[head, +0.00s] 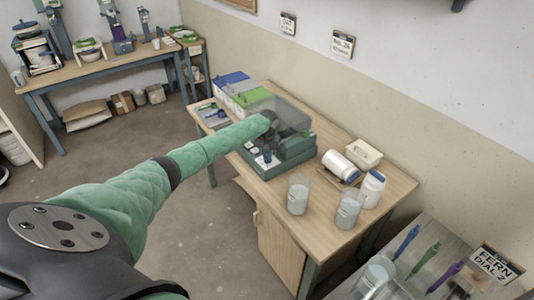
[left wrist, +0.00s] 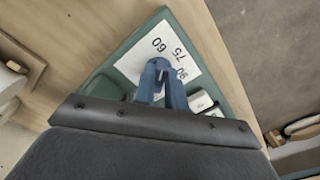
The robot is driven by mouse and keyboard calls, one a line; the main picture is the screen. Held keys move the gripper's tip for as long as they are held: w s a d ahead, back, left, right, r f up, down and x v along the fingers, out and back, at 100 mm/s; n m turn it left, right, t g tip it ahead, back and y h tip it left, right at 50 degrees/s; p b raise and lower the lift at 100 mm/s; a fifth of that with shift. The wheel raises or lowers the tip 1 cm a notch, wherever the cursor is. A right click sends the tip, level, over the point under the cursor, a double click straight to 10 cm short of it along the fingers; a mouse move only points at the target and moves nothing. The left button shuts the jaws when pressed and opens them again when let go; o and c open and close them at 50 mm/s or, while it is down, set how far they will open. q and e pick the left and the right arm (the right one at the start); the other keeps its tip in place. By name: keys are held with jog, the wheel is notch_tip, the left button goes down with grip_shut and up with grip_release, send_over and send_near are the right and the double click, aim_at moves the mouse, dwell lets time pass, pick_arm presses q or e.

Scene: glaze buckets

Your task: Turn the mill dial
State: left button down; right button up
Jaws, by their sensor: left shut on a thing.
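The green mill (head: 290,152) stands on the wooden table, with a clear hood (head: 275,102) behind its front. My left arm reaches over to its front panel. In the left wrist view my left gripper (left wrist: 160,68) has its blue fingers close together, shut on the mill dial at the panel. A white scale plate (left wrist: 168,46) beside the fingers shows 60, 75 and 90; other marks are covered. I cannot read the dial's setting. My right gripper is not in view.
Bins with blue and green lids (head: 231,79) stand behind left. The floor to the left is free.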

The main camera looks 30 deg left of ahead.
aim_at(267, 157)
pick_arm(q)
jog(key=shift+r+n+p, duration=0.1)
jog(key=shift+n+p, duration=0.2)
jog(key=shift+n, duration=0.8)
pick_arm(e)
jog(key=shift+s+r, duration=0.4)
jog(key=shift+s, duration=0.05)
pick_arm(q)
jog(key=shift+w, duration=0.1)
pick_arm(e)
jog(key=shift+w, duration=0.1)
pick_arm(q)
jog(key=c, duration=1.4)
grip_release()
jog(key=shift+c, duration=0.2)
